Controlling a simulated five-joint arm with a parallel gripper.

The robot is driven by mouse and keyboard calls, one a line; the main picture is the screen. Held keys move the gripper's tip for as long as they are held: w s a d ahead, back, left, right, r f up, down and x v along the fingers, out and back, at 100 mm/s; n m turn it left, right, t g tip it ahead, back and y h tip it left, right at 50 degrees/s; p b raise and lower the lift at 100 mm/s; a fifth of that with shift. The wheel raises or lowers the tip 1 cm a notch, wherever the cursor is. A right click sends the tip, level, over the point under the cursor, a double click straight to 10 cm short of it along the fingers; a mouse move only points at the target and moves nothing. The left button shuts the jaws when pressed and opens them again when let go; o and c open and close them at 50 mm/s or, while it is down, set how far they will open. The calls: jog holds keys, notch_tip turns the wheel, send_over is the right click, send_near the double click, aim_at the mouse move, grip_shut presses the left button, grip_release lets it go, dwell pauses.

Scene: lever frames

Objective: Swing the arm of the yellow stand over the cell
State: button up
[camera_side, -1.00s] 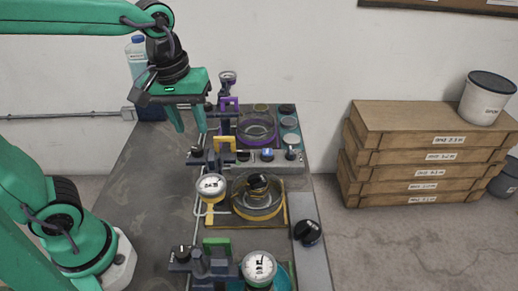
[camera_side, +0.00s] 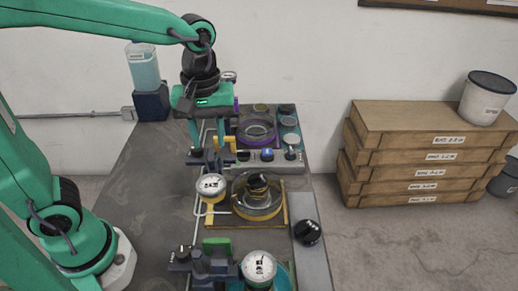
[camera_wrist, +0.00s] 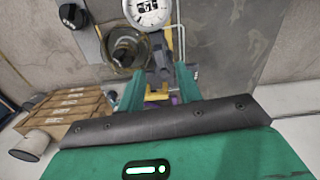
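The yellow stand (camera_side: 229,144) is on the left of the middle station, with dark blocks and a round white dial (camera_side: 211,185) beside it. The cell (camera_side: 279,206) is a clear round dish on a yellow-edged base, to the right of the dial. In the wrist view, the cell (camera_wrist: 112,58) and dial (camera_wrist: 148,10) lie beyond my fingers. My gripper (camera_side: 207,143) points down at the yellow stand, fingers apart. In the wrist view my gripper (camera_wrist: 158,80) has dark stand parts and a yellow patch between its fingers. I cannot tell whether they touch.
A purple station (camera_side: 257,128) stands behind, and a green-marked stand (camera_side: 217,244) with another white dial (camera_side: 259,267) is in front. A black knob (camera_side: 307,232) is at right. The left of the table (camera_side: 150,190) is clear. Stacked wooden boxes (camera_side: 430,140) stand off the table.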

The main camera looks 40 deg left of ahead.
aim_at(211, 156)
jog(key=shift+f, duration=2.6)
grip_shut()
